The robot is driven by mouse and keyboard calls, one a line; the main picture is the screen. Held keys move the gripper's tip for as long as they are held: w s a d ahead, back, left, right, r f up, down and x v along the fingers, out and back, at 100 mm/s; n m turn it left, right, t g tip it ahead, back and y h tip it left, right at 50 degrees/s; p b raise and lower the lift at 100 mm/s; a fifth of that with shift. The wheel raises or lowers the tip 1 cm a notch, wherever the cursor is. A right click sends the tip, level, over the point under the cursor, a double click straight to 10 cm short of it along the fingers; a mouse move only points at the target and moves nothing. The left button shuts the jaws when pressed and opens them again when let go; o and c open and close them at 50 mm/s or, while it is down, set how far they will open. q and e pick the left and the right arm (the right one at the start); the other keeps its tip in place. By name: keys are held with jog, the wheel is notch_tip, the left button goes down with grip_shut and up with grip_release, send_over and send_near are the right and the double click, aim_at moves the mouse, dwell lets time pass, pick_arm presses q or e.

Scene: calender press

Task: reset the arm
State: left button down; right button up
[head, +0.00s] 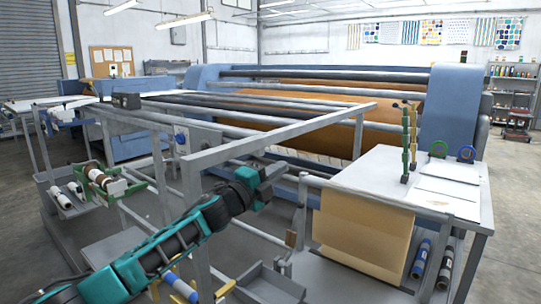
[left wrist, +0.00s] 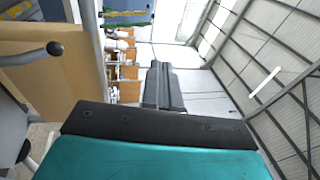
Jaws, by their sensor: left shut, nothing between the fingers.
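My teal and black left arm reaches in from the lower left of the head view. My left gripper (head: 274,171) is at its end, beside the grey metal frame (head: 192,180) and left of the worktable. In the left wrist view the dark fingers (left wrist: 165,88) are together, with nothing between them. My right arm and gripper are in neither view.
A grey rail frame spans the space ahead of the blue calender press (head: 448,105). A tan sheet (head: 362,235) hangs from a bar right of my gripper. A light worktable (head: 385,165) carries papers and upright tools. Open floor shows at far right.

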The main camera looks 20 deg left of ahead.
pick_arm(q)
jog(key=s+d+f+n+g+y, duration=0.25)
jog(key=s+f+n, duration=0.45)
jog(key=f, duration=0.4)
jog(key=s+d+f+n+g+y, duration=0.1)
jog(key=s+d+f+n, duration=0.25)
jog(key=s+f, duration=0.65)
jog(key=s+a+f+n+g+y, duration=0.1)
jog(key=s+f+n+g, duration=0.1)
jog(key=s+f+n, duration=0.3)
jog(key=s+a+f+n+g+y, duration=0.2)
jog(key=s+f+n, duration=0.3)
jog(key=s+f, duration=0.6)
jog(key=s, duration=0.5)
jog(key=shift+s, duration=0.3)
jog(key=shift+n, duration=0.25)
